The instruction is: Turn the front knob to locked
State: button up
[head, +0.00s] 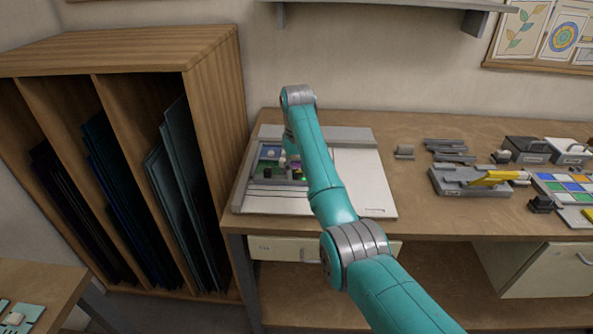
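A flat white board or station (368,180) lies at the left end of the workbench. On its left part is a panel with small coloured and dark pieces (268,153). No knob can be told for certain here; small dark parts (267,172) near the panel's front are too small to make out. My teal arm crosses in front of the board and bends down over the panel. My gripper (293,168) seems to be low over the panel, mostly hidden by the arm, and its fingers cannot be made out.
A wooden rack (215,100) with dark and bluish sheets stands left of the workbench (410,218). A grey fixture with a yellow part (490,178), small boxes (527,148) and a coloured tile tray (565,188) are to the right. A shelf (385,3) hangs above.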

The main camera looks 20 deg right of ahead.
jog(key=shift+m, duration=0.8)
grip_shut()
jog(key=o, duration=1.1)
grip_release()
jog(key=shift+c, duration=0.2)
